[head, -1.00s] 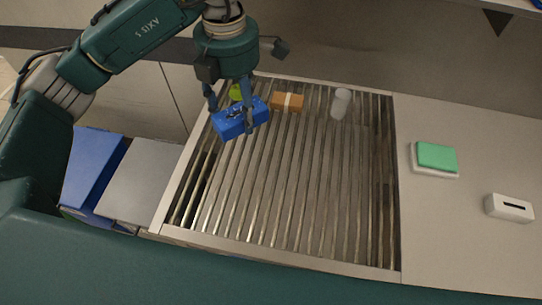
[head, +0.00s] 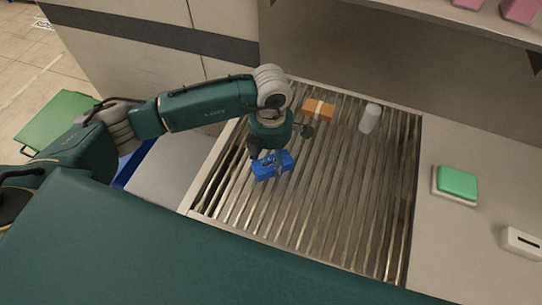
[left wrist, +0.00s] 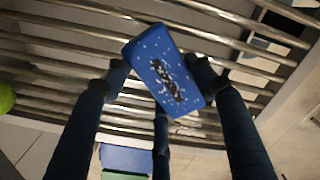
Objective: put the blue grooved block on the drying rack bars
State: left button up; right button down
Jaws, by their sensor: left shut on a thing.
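The blue grooved block (head: 272,166) is between the fingers of my left gripper (head: 267,160), over the left part of the drying rack bars (head: 318,205). The left wrist view shows the blue block (left wrist: 166,70) with white specks and a dark mark on its face, and my left gripper's fingers (left wrist: 158,78) shut on its sides. The bars (left wrist: 50,62) run behind it. The block looks close to the bars, but I cannot tell if it touches them. My right gripper is out of view.
An orange block (head: 318,108) with a pale band and a whitish cylinder (head: 370,118) are at the rack's far end. A green ball (left wrist: 5,98) shows in the wrist view. The rack's middle is clear.

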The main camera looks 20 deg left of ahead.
aim_at(271, 158)
pick_arm(q)
jog(key=shift+f, duration=0.1)
jog(key=shift+f, duration=0.1)
jog(key=o, duration=1.6)
jog(key=shift+c, duration=0.2)
notch_tip(271, 158, up, 12)
jog(key=b, duration=0.3)
